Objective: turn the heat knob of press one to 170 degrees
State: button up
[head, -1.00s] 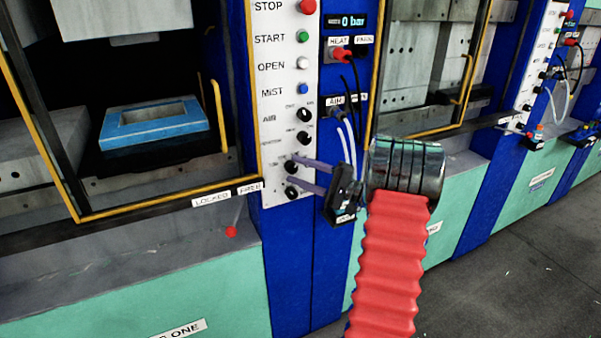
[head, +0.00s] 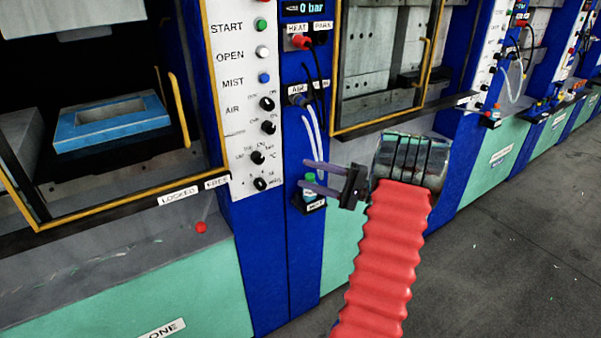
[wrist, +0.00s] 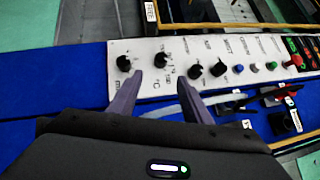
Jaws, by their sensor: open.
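The white control panel of press one (head: 235,90) carries a column of black knobs. The third knob down (head: 257,157) has a °C mark beside it and looks like the heat knob; its setting is too small to read. My gripper (head: 305,175) is open and empty, to the right of the panel and apart from it, with its fingers pointing left. In the wrist view, my gripper's purple fingers (wrist: 160,80) reach toward the panel, and the °C knob (wrist: 163,60) shows beyond them, between the tips. The lowest knob (wrist: 124,63) lies left of the left fingertip.
A green-capped bottle (head: 309,190) sits in a holder on the blue column, behind the fingers. White hoses (head: 314,135) hang above it. A yellow-framed press door (head: 185,112) stands left of the panel. Open grey floor (head: 500,260) lies to the right.

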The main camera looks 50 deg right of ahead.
dwell(0.4)
jog(key=w+a+r+n+g+y, duration=0.1)
jog(key=w+a+r+n+g, duration=0.3)
jog(key=a, duration=0.9)
jog(key=a+n+g+y, duration=0.1)
jog(key=a+g, duration=0.6)
jog(key=a, duration=0.7)
jog(key=s+a+n+g+h, duration=0.1)
jog(key=s+a+n+h, duration=0.8)
jog(key=s+a, duration=0.7)
jog(key=shift+s+a+r+n+h, duration=0.3)
jog(key=shift+a+h, duration=0.65)
jog(key=shift+h, duration=0.05)
